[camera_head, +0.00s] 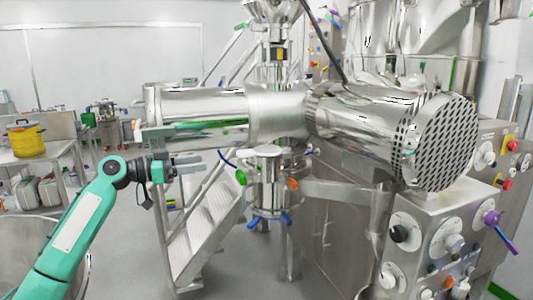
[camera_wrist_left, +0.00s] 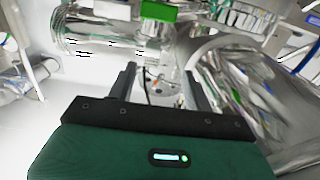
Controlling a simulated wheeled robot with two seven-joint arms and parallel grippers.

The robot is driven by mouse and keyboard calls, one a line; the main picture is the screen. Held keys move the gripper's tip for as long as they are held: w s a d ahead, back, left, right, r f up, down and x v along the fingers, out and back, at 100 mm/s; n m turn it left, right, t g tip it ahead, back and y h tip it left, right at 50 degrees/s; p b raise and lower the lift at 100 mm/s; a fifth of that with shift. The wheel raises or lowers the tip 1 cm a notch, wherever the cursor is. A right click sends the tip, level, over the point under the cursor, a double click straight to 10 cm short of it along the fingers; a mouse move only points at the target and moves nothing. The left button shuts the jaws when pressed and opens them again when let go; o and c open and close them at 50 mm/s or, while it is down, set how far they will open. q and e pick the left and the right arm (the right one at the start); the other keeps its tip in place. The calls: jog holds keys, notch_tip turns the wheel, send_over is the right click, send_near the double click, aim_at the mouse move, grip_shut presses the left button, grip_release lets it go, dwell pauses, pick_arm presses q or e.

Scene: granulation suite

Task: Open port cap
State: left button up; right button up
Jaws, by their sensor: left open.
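My left gripper (camera_head: 200,163) is open, with its fingers pointing right and nothing between them. It is below the horizontal steel cylinder (camera_head: 205,105) and left of a small steel vessel. A flat round steel cap (camera_head: 268,151) sits level on top of that vessel (camera_head: 268,195); I cannot tell for sure that it is the port cap. A clear gap lies between the fingertips and this cap. In the left wrist view, the two fingers (camera_wrist_left: 158,82) stand apart, and small blurred parts show between them. The cap cannot be made out there. My right gripper is not in view.
A green knob (camera_head: 240,177) and an orange knob (camera_head: 293,183) stick out beside the vessel. Steel steps (camera_head: 205,220) stand below and left of it. A control cabinet (camera_head: 440,245) fills the lower right. A yellow pot (camera_head: 26,139) stands on a table at far left.

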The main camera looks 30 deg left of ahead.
aim_at(237, 154)
pick_arm(q)
jog(key=shift+m+h, duration=0.3)
jog(key=p+x, duration=0.2)
jog(key=x, duration=0.2)
jog(key=r+p+x, duration=0.1)
jog(key=p+x, duration=0.1)
jog(key=x, duration=0.2)
jog(key=p+x, duration=0.3)
jog(key=x, duration=0.2)
jog(key=shift+s+d+r, duration=0.25)
jog(key=shift+s+d, duration=0.05)
jog(key=shift+s, duration=0.05)
jog(key=shift+w+d+f+p, duration=0.15)
jog(key=shift+w+d+p, duration=0.15)
jog(key=shift+w+d, duration=0.1)
jog(key=shift+s+a, duration=0.15)
grip_shut()
